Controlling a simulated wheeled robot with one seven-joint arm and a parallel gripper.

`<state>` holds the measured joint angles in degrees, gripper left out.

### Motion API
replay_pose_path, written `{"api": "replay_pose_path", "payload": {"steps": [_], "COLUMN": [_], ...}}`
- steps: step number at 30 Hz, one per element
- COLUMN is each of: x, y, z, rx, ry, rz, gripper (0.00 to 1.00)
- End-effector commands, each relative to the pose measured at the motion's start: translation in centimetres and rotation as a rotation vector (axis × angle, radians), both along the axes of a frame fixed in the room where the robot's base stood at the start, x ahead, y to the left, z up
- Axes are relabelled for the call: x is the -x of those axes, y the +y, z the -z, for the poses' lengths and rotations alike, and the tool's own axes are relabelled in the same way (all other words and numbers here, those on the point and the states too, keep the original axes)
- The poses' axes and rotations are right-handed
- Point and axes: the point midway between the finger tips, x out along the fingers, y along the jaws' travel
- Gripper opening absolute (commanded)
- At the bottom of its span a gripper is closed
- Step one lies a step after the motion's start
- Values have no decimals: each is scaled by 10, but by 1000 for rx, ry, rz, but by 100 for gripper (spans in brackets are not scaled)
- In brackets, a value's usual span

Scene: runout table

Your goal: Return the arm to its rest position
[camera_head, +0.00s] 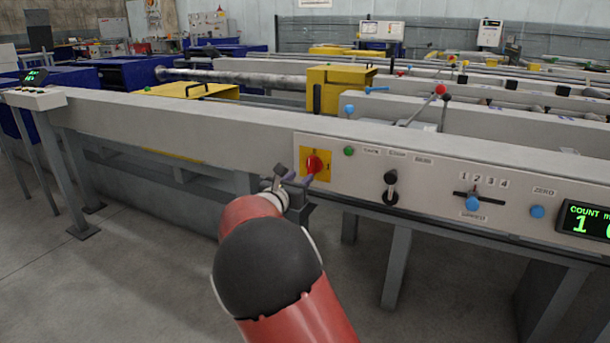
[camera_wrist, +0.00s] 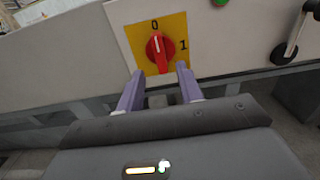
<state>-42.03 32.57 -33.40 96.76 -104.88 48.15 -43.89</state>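My gripper (camera_head: 291,179) is in front of the runout table's control panel, just left of and below the red rotary switch (camera_head: 313,164). In the wrist view my gripper (camera_wrist: 159,71) shows two purple fingers spread apart with nothing held between them. The red switch (camera_wrist: 158,50) sits on a yellow plate (camera_wrist: 141,33) marked 0 at the top and 1 at the right. Its handle stands near upright, with a pale mark toward the 0. The switch's lower end appears between the fingertips in the picture; I cannot tell the exact depth gap.
The panel (camera_head: 365,178) also carries a green button (camera_head: 348,151), a black lever (camera_head: 390,186), a blue-knobbed slider (camera_head: 473,203), a blue button (camera_head: 537,211) and a count display (camera_head: 588,221). Table legs (camera_head: 396,268) stand below. Open floor (camera_head: 120,285) lies at the left.

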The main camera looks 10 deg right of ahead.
Motion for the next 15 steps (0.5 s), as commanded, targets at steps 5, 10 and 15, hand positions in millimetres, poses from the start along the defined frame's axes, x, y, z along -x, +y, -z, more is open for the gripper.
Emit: {"api": "replay_pose_path", "payload": {"steps": [5,10,15], "x": [13,14,15], "y": [10,10,8], "z": [0,0,0], "rx": [-1,1,-7], "ry": [1,1,0], "rz": [-1,-1,4], "gripper": [36,36,36]}}
